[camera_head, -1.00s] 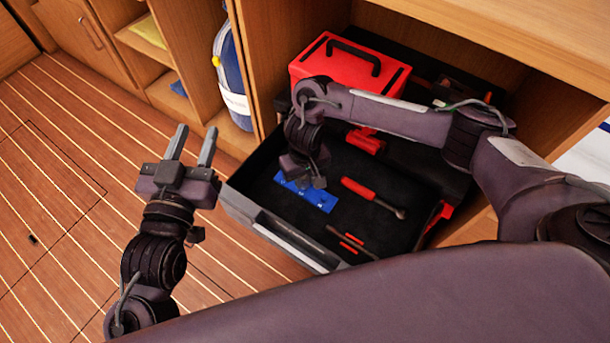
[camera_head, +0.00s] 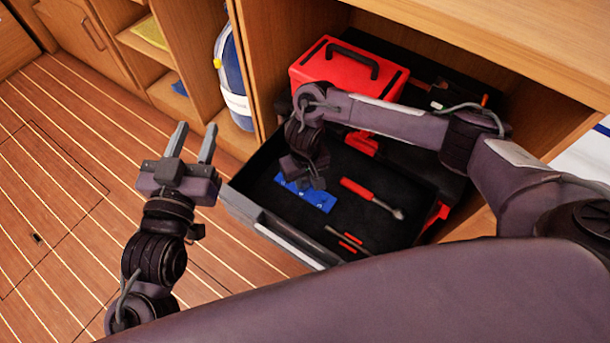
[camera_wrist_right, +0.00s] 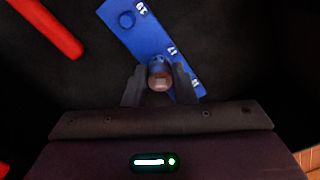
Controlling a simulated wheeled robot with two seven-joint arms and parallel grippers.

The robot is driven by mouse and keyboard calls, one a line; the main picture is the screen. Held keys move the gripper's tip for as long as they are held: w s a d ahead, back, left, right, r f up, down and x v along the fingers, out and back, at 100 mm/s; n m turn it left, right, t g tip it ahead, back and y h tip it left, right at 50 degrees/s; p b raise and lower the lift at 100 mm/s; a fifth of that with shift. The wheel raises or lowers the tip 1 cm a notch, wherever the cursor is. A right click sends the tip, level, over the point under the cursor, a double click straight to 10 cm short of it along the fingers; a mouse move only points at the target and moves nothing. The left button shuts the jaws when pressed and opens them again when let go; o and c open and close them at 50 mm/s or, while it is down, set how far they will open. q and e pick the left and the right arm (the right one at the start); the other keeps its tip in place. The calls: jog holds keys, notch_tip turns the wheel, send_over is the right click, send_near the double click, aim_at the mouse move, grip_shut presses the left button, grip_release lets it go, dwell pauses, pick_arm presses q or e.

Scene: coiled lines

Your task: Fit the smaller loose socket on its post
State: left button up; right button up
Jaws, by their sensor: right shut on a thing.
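The blue socket rail (camera_head: 318,200) lies in the open black drawer. My right gripper (camera_head: 306,180) is over the rail, pointing down. In the wrist view its fingers are shut on a small round metal socket (camera_wrist_right: 160,78), seen end-on over the nearer part of the rail. I cannot tell whether the socket touches a post; the fingers hide that. My left gripper (camera_head: 191,146) is open and empty, outside the drawer at left.
A red-handled tool (camera_head: 370,197) and a thin red-banded tool (camera_head: 347,239) lie in the drawer (camera_head: 270,230). A blue-and-white cylinder (camera_head: 233,85) stands in the cabinet. The floor at left is clear.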

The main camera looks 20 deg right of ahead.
jog(key=shift+f, duration=0.3)
dwell(0.4)
jog(key=shift+f, duration=0.65)
jog(key=o, duration=1.4)
jog(key=shift+c, duration=0.2)
notch_tip(320, 180, up, 5)
jog(key=p, duration=0.6)
jog(key=shift+r, duration=0.15)
